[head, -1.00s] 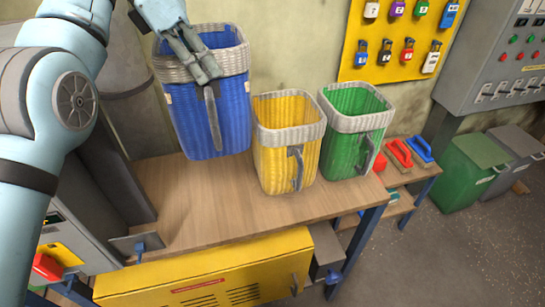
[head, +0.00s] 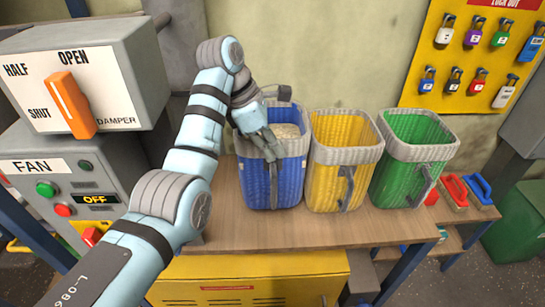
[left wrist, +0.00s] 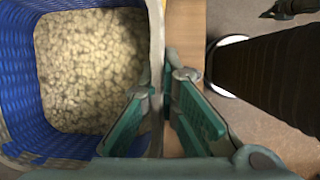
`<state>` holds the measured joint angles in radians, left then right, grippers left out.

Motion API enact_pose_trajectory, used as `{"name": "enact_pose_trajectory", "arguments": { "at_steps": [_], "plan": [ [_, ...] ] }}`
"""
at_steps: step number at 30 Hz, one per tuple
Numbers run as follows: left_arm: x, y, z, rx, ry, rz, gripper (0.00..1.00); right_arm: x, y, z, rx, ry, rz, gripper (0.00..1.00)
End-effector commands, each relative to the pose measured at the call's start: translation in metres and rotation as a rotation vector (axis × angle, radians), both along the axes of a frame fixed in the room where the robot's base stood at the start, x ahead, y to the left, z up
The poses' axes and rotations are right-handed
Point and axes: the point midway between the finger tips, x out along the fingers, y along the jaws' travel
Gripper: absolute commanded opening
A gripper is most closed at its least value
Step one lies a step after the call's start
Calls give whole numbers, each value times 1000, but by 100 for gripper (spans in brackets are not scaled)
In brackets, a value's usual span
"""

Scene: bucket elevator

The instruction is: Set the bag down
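The blue woven bag (head: 258,183) with a grey rim appears to stand upright on the wooden bench (head: 240,232), its base about level with the bags beside it. A grey handle hangs on its front. My left gripper (head: 270,148) reaches down over its front rim. In the left wrist view the green-padded fingers (left wrist: 163,95) lie close on either side of the rim, shut on it. The bag (left wrist: 22,95) holds a heap of pale, pellet-like pieces (left wrist: 90,70). My right gripper is not in view.
A yellow bag (head: 330,185) and a green bag (head: 400,180) stand close on the right. On the left are a fan panel (head: 85,185) and a damper box (head: 130,75). The bench front is clear. A yellow padlock board (head: 480,30) hangs behind.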

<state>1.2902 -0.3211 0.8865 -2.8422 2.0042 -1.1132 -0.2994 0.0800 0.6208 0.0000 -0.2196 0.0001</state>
Motion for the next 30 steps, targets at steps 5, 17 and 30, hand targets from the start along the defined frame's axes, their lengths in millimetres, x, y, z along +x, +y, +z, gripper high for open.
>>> {"name": "enact_pose_trajectory", "arguments": {
  "at_steps": [5,17,30],
  "plan": [
    [0,-4,-28,-1,-3,-7,0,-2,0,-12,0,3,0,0],
    [0,-3,-28,0,0,-7,19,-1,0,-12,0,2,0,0],
    [0,-1,-15,1,-1,-7,25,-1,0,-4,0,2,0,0]
  ]
}}
